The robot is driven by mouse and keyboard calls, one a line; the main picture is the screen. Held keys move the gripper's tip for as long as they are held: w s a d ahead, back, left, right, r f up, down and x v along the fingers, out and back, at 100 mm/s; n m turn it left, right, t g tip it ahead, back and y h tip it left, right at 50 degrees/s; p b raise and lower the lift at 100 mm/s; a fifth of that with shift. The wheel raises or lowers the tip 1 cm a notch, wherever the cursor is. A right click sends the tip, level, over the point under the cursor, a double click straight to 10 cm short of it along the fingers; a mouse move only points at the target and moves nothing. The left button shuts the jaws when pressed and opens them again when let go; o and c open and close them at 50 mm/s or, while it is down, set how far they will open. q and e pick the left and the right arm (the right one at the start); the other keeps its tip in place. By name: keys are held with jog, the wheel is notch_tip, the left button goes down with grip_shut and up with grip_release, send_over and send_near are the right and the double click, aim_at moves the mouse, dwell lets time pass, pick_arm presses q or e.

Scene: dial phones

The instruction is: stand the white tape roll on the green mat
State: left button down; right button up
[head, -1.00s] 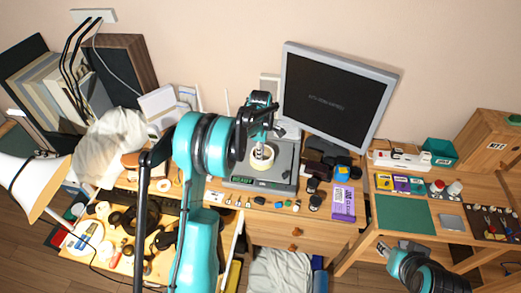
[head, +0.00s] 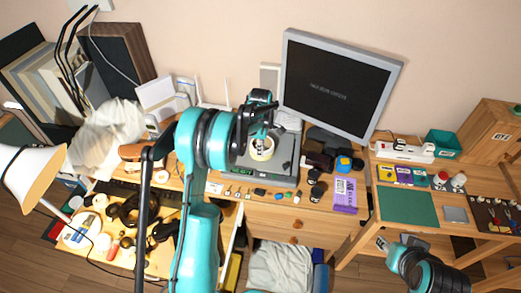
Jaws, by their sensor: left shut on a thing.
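The white tape roll (head: 268,154) shows as a pale ring over the grey flat device in the middle of the desk. My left gripper (head: 261,143) reaches down from above and is shut on the roll. I cannot tell whether the roll touches the device or hangs just above it. The green mat (head: 408,206) lies flat and bare on the wooden table at the right. My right gripper (head: 384,243) is below the mat, near the table's front edge, and is small; its opening is unclear.
The grey device (head: 284,166) sits in front of the monitor (head: 335,95). A purple packet (head: 345,195) and small dark items lie between device and mat. Coloured packs (head: 403,175) stand behind the mat, a grey square (head: 455,214) to its right.

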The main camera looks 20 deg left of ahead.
pick_arm(q)
jog(key=shift+r, duration=0.15)
jog(key=shift+r+p, duration=1.55)
jog(key=shift+r, duration=0.85)
